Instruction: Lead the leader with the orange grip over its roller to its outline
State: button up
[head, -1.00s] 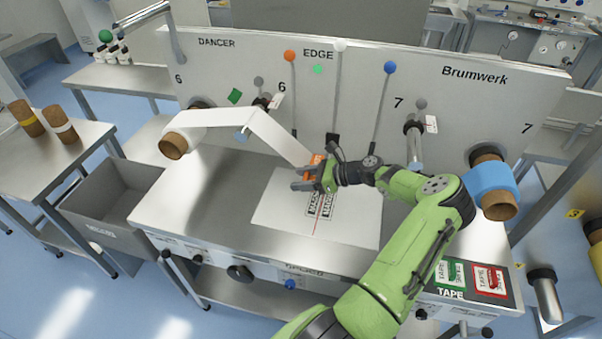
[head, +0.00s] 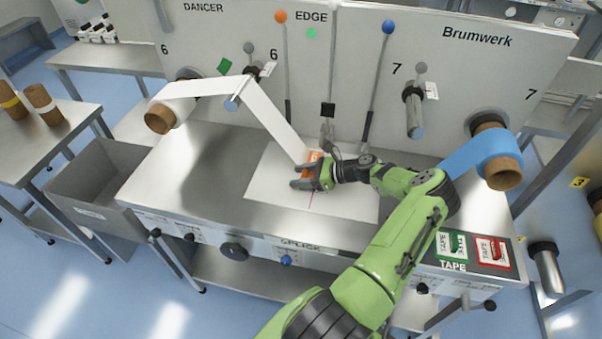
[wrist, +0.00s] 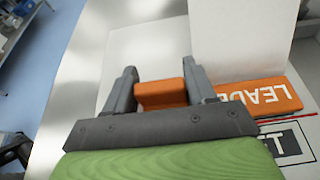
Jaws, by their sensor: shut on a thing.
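The white leader web runs from the left roll (head: 170,110) over the left roller (head: 232,104) and slopes down to its orange grip (head: 313,157). My gripper (head: 308,181) is shut on the orange grip, over the white splice sheet (head: 270,185). In the wrist view an orange block (wrist: 160,93) sits between my fingers, and the orange bar lettered LEADE… (wrist: 258,97) lies along the web's end, beside a red line. A black printed outline (wrist: 290,142) shows just below it. My gripper hides other print; I cannot tell if the grip touches the sheet.
A blue web roll (head: 495,160) is on the right, with a right roller (head: 414,115) beside it. Levers with orange and blue knobs (head: 388,27) stand on the panel behind. Tape pads (head: 472,248) lie at the table's right front. The left tabletop is clear.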

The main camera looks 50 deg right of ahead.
jog(key=shift+f, duration=0.55)
dwell(1.1)
jog(key=o, duration=1.2)
jog(key=v, duration=1.6)
jog(key=shift+w+f, duration=0.1)
